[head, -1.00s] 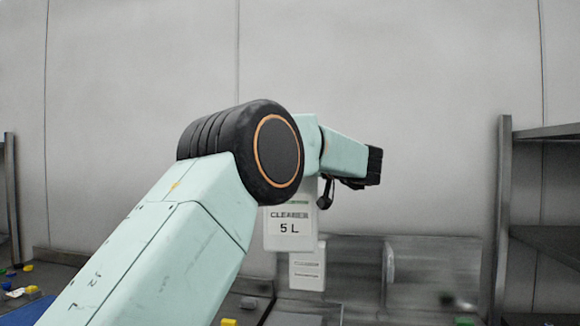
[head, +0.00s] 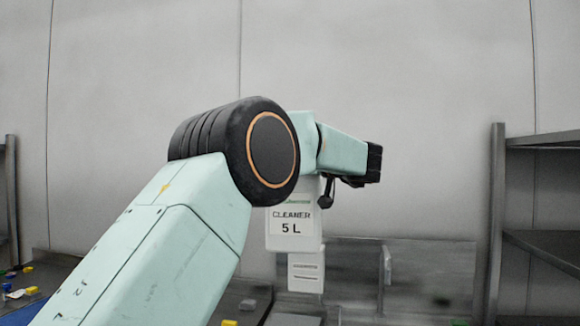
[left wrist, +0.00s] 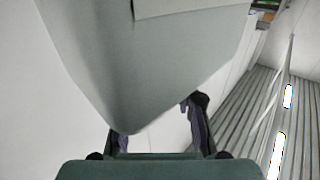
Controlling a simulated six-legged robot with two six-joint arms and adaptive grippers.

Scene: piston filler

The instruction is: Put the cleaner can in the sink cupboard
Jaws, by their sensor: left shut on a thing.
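The white cleaner can (head: 293,242), labelled "CLEANER 5 L", hangs upright below the wrist of my left arm in the head view. My left gripper (head: 326,193) is shut on it, its grip mostly hidden by my arm. In the left wrist view, a large pale grey-white body (left wrist: 160,60) fills the upper middle, in front of my left gripper's fingers (left wrist: 157,143). The can's top is hidden in the head view. I cannot make out a sink cupboard door or opening. My right gripper is out of view.
A second white labelled container (head: 306,272) shows lower, behind the held can. A steel panel (head: 430,270) stands behind, with dark steel shelving (head: 497,220) at right. A worktop with small coloured items (head: 28,268) is at lower left. The space above the panel is clear.

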